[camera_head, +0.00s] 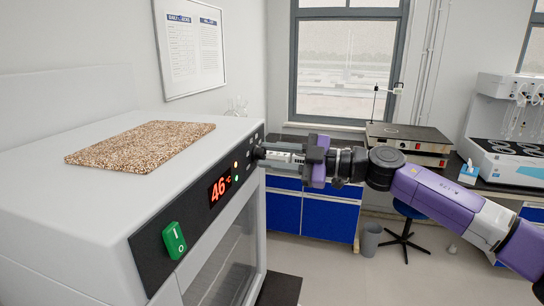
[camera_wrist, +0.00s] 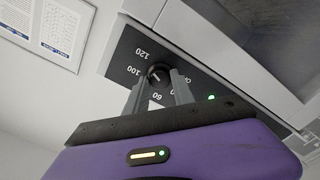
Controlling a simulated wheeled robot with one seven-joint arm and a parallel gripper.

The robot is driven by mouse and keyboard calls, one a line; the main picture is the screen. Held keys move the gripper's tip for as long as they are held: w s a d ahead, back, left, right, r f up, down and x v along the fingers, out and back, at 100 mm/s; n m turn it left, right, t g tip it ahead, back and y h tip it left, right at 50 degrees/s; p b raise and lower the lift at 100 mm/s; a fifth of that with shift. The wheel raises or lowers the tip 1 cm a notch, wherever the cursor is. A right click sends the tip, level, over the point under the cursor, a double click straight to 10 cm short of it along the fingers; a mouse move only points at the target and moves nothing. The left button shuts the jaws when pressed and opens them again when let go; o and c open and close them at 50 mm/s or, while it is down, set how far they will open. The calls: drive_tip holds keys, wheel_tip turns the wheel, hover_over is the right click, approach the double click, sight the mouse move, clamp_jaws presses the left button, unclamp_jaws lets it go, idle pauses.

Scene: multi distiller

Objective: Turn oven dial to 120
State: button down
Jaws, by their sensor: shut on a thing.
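The oven (camera_head: 90,185) is a white box at the left with a dark control panel. Its black dial (camera_wrist: 158,72) shows in the wrist view with a short white pointer mark; the exact reading is too small to tell. The printed 120 (camera_wrist: 144,54) and 100 (camera_wrist: 134,70) are visible left of the dial, and 60 is below it. My gripper (camera_wrist: 160,84) has its fingers on either side of the dial and is shut on it. In the head view my gripper (camera_head: 266,153) reaches the panel's far end from the right, covering most of the dial.
A red display (camera_head: 220,189) reads 46 °C and a green switch (camera_head: 174,240) sits on the panel. A speckled board (camera_head: 140,146) lies on the oven top. Blue cabinets (camera_head: 330,214), a stool (camera_head: 405,215) and a bin (camera_head: 370,240) stand behind, with floor free between.

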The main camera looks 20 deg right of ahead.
drive_tip(key=shift+f, duration=0.1)
drive_tip(key=c, duration=1.1)
unclamp_jaws()
drive_tip(key=b+v, duration=0.3)
drive_tip(key=v, duration=0.4)
drive_tip(key=shift+s+d, duration=0.25)
